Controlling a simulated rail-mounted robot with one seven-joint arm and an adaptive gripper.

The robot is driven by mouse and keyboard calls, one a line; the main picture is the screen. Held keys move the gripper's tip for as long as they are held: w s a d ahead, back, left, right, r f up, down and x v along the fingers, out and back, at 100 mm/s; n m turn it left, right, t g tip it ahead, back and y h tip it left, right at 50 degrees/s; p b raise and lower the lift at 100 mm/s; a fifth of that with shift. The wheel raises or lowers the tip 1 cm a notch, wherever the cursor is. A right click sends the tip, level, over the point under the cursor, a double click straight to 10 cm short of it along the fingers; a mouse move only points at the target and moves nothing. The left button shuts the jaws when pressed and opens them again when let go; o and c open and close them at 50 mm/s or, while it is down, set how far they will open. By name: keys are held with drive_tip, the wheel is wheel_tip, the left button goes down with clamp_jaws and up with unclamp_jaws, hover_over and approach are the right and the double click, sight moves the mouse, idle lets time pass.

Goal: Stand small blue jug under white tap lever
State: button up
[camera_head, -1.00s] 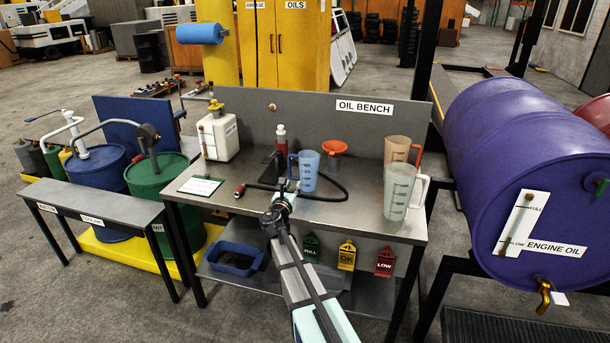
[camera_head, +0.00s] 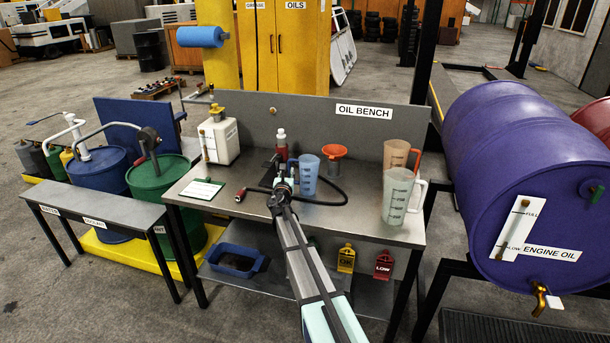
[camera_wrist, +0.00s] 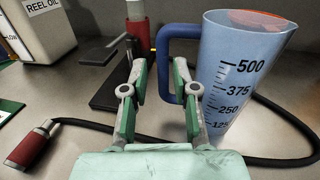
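The small blue jug (camera_head: 307,178) stands upright on the oil bench, its handle toward the left. In the wrist view the jug (camera_wrist: 236,70) shows its scale marks. My gripper (camera_head: 284,166) is at its handle. In the wrist view my gripper (camera_wrist: 160,66) is open, and the blue handle's upright bar shows between the fingertips with gaps on both sides. The right finger overlaps the lower handle. A brass tap (camera_head: 541,298) hangs under the purple engine oil drum (camera_head: 520,170) at the right. A white piece (camera_head: 556,302) beside it may be its lever or a tag.
A black hose (camera_head: 335,187) curls around the jug. An orange funnel (camera_head: 334,152) and two larger jugs (camera_head: 397,190) are to the right. The floor in front is clear.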

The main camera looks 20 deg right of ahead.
sight(289, 167)
drive_tip(key=shift+p+x, duration=1.1)
drive_tip(key=shift+x, duration=1.65)
drive_tip(key=shift+s+d, duration=0.1)
drive_tip(key=shift+d, duration=0.05)
drive_tip(key=shift+c, duration=0.3)
clamp_jaws()
